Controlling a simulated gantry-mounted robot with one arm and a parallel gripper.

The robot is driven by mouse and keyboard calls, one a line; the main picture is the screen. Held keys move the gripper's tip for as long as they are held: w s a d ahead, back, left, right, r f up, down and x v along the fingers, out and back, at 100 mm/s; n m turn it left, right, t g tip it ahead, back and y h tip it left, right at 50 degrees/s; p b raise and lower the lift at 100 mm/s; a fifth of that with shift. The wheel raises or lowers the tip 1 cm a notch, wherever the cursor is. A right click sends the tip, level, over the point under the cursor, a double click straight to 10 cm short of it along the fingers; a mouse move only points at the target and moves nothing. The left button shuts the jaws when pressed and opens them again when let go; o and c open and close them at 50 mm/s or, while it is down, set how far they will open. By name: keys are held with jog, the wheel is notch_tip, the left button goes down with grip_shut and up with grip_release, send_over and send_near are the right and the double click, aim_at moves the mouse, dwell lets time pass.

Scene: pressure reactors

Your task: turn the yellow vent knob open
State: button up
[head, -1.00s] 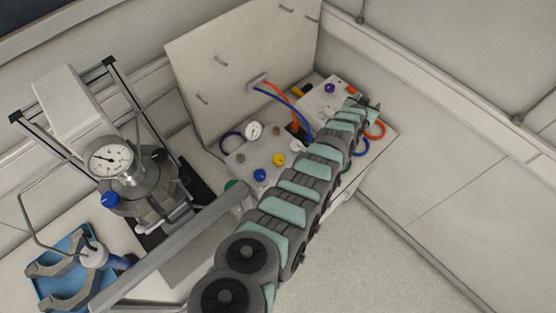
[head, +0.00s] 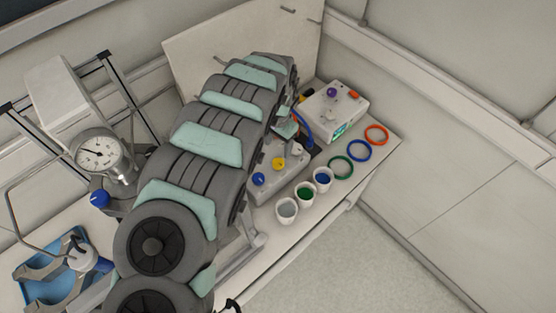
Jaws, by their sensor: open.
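The yellow vent knob (head: 279,163) sits on the grey valve panel (head: 290,188), between a blue knob (head: 259,179) and a white knob (head: 297,149). My arm arches over the panel from the front left and bends down behind these knobs. My gripper (head: 291,140) is only partly in view, pointing down just behind the yellow and white knobs. It is open and appears apart from the yellow knob. My arm hides its upper part and the panel's left and rear parts.
Several cups, including a green-filled cup (head: 305,193), stand before the panel. A control box (head: 334,112) and coloured rings, such as the red ring (head: 376,135), lie to the right. A reactor with a gauge (head: 99,150) stands left. A back board (head: 215,45) rises behind.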

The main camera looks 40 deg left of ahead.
aim_at(278, 162)
jog(key=shift+f, duration=4.75)
jog(key=shift+c, duration=0.5)
grip_shut()
